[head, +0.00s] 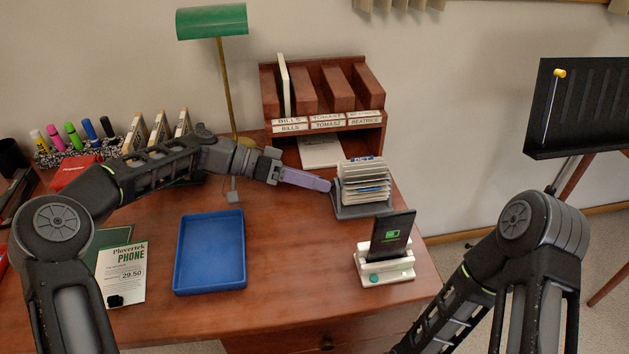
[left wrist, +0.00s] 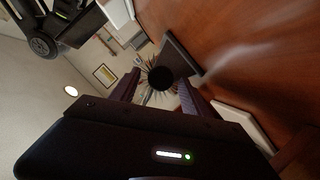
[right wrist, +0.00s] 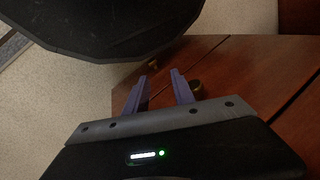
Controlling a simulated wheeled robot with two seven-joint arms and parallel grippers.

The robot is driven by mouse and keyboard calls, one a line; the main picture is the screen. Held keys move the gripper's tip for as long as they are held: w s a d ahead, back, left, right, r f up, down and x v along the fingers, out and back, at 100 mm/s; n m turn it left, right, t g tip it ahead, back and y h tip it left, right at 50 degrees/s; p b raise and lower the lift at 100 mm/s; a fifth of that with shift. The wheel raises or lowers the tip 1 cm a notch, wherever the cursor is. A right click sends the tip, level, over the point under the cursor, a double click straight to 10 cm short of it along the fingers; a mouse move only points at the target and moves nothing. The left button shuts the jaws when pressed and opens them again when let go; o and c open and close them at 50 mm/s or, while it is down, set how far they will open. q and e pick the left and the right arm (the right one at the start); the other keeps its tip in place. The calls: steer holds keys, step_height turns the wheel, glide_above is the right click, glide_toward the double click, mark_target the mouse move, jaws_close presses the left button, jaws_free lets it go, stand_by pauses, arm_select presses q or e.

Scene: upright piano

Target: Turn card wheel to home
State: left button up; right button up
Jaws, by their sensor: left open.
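The card wheel (head: 363,180) stands on the desk right of centre, a fan of white cards with a blue tab on a dark grey base (head: 362,211). My left gripper (head: 328,186) reaches it from the left, with its purple fingers level with the wheel's side. In the left wrist view a round black knob (left wrist: 160,77) shows between the open fingers, with the cards fanned out behind it. I cannot tell whether the fingers touch the knob. My right gripper (right wrist: 161,76) is open and empty, in front of the wooden desk front.
A phone (head: 392,233) on a white dock (head: 385,266) stands just in front of the wheel. A wooden letter sorter (head: 325,118) is behind it. A blue tray (head: 210,286) lies to the left, and a green lamp (head: 212,22) stands behind my left arm. Brass knobs (right wrist: 196,88) stick out near my right gripper.

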arm_select(q)
steer(key=v, duration=0.7)
steer(key=shift+a+r, duration=0.1)
steer(key=shift+a, duration=0.25)
